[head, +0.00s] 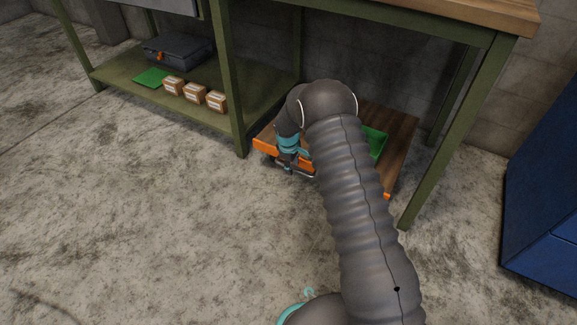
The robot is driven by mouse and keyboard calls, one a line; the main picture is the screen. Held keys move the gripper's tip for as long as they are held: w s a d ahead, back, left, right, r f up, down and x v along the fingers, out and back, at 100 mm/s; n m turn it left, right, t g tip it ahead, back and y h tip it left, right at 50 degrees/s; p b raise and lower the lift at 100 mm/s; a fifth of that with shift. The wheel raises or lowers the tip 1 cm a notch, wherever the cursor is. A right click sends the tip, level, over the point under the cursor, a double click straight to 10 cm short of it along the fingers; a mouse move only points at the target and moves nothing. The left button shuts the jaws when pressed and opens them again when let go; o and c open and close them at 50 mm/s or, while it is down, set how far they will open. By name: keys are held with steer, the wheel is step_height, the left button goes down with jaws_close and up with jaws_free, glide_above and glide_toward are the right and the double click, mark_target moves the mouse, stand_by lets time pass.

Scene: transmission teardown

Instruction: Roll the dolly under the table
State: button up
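The dolly (398,130) is a flat brown wooden platform with orange edge pieces. It sits low on the floor under the right, open bay of the table (405,25), with its front edge near the table's front legs. A green tray or box (375,142) rests on it. My arm reaches across the middle of the dolly and hides much of it. My gripper (290,168) points down at the dolly's front left edge, close to the orange piece. Its fingers are small and partly hidden, so I cannot tell whether they touch or grip the edge.
Green table legs (233,90) stand left and right of the bay. The left bay has a low shelf (125,72) with a grey case (178,50), a green sheet (151,77) and several small boxes (195,94). A blue cabinet (545,180) stands at right. The concrete floor in front is clear.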

step_height(320, 180, up, 11)
steer(key=s, duration=0.1)
steer(key=shift+s+a, duration=0.25)
steer(key=shift+s, duration=0.15)
steer(key=shift+f, duration=0.1)
steer(key=s+d+m+g, duration=0.2)
steer(key=s+m, duration=0.2)
steer(key=s, duration=0.5)
steer(key=s+d+r+m+t+p, duration=0.2)
steer(key=s+d+r, duration=0.3)
steer(key=s+r, duration=0.6)
steer(key=s+d+r+m+t+p, duration=0.1)
steer(key=s+d+r+m+p, duration=0.2)
steer(key=s+r, duration=0.7)
steer(key=s+d+r+m+t+y+p, duration=0.1)
steer(key=s+d+r, duration=0.6)
steer(key=r, duration=1.1)
steer(key=s+m+t+p, duration=0.1)
steer(key=s+m+p, duration=0.1)
steer(key=s+p, duration=0.1)
steer(key=shift+s+r+t, duration=0.15)
steer(key=shift+s+t, duration=0.15)
steer(key=shift+s, duration=0.5)
